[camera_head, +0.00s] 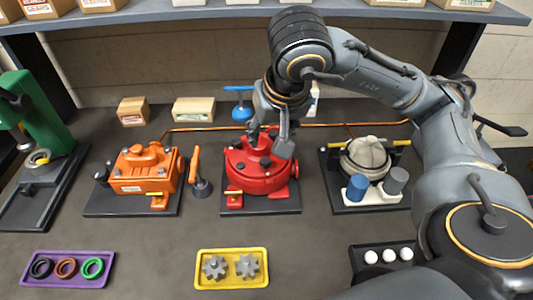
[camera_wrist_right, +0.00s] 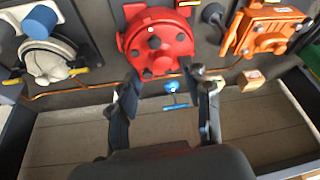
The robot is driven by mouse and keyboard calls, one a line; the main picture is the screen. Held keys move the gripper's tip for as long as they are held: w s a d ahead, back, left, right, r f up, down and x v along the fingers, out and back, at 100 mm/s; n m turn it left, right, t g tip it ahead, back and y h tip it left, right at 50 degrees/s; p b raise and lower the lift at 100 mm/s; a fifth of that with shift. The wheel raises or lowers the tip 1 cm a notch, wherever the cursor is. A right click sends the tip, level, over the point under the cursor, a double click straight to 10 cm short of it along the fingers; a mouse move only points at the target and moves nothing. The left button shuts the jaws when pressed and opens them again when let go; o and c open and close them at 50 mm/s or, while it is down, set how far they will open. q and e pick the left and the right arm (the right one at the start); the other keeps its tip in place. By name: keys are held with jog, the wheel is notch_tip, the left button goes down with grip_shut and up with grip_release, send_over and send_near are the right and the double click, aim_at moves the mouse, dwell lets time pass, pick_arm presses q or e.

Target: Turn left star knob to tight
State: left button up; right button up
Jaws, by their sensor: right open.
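A red round motor housing (camera_head: 262,182) stands on a dark base plate in the middle of the bench, with several dark knobs on its top. It also shows in the right wrist view (camera_wrist_right: 165,27), turned about. One dark knob (camera_wrist_right: 153,42) is near its middle and another (camera_wrist_right: 147,73) is near its rim by the fingers. I cannot tell which is the left star knob or how tight it is. My right gripper (camera_head: 272,143) is above the back of the red housing, also seen in the wrist view (camera_wrist_right: 162,74). Its fingers are apart, with nothing held between them. My left gripper is not in view.
An orange motor (camera_head: 140,172) stands left of the red one, a cream motor (camera_head: 365,155) right. An orange-handled tool (camera_head: 195,168) and a blue T-handle tool (camera_head: 240,105) are close by. A yellow tray (camera_head: 232,283) with gears lies in front. A shelf (camera_head: 160,14) hangs behind.

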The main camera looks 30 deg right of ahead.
jog(key=p, duration=0.2)
send_near(266, 160)
jog(key=x, duration=0.8)
jog(key=shift+a, duration=0.1)
jog(key=shift+b, duration=0.3)
grip_shut()
